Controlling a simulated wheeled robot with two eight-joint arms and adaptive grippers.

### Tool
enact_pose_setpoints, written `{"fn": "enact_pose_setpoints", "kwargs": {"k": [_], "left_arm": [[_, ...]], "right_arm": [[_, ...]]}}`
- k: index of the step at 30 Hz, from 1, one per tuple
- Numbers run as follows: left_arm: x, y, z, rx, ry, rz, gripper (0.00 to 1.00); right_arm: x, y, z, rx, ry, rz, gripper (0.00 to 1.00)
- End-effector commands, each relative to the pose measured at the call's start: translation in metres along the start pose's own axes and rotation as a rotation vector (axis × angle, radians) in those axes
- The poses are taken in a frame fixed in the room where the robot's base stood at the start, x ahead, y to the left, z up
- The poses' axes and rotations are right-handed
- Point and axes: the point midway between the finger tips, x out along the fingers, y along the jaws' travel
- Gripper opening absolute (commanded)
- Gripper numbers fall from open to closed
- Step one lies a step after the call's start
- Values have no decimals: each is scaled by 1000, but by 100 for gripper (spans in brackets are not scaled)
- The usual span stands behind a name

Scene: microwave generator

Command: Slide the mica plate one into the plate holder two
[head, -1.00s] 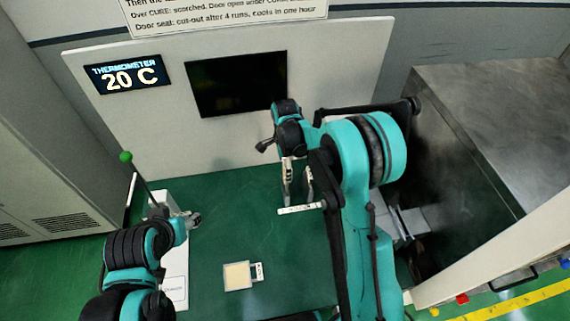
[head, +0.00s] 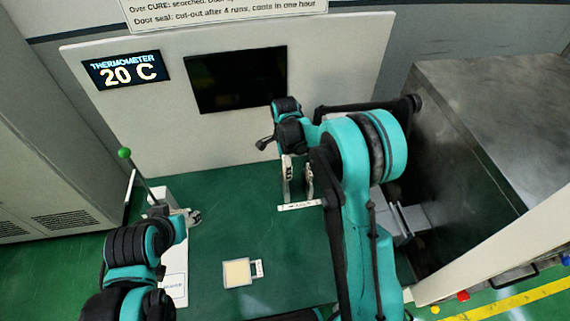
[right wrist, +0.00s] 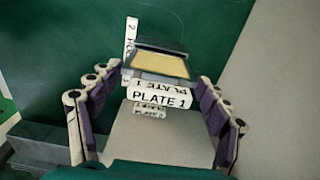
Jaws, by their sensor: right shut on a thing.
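Mica plate one shows its white "PLATE 1" label (right wrist: 160,97) in the right wrist view, between the fingers of my right gripper (right wrist: 161,82), which is shut on it. Just beyond the label is a cream sheet in a dark frame, with an upright white label of plate holder two (right wrist: 130,38) beside it. Whether plate and holder touch is unclear. In the head view my right gripper (head: 298,185) is above the green table, with a white strip at its fingertips. A cream square (head: 237,273) with a white tag lies nearer. My left gripper (head: 192,217) is small and its jaws are unclear.
A green-knobbed lever (head: 125,154) and a white box (head: 174,275) are by my left arm. A panel with a thermometer reading 20 C (head: 127,70) and a dark screen (head: 236,80) stands behind. A large metal cabinet (head: 490,120) is at right. Green table between is mostly clear.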

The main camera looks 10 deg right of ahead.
Motion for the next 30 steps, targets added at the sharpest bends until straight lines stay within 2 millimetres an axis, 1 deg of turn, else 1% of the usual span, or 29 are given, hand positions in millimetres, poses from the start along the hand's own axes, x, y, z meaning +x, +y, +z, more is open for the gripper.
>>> {"fn": "enact_pose_setpoints", "kwargs": {"k": [5, 30], "left_arm": [[3, 0, 2, 0, 0, 0, 53], [6, 0, 4, 0, 0, 0, 53]], "right_arm": [[1, 0, 0, 0, 0, 0, 31], [0, 0, 0, 0, 0, 0, 31]]}}
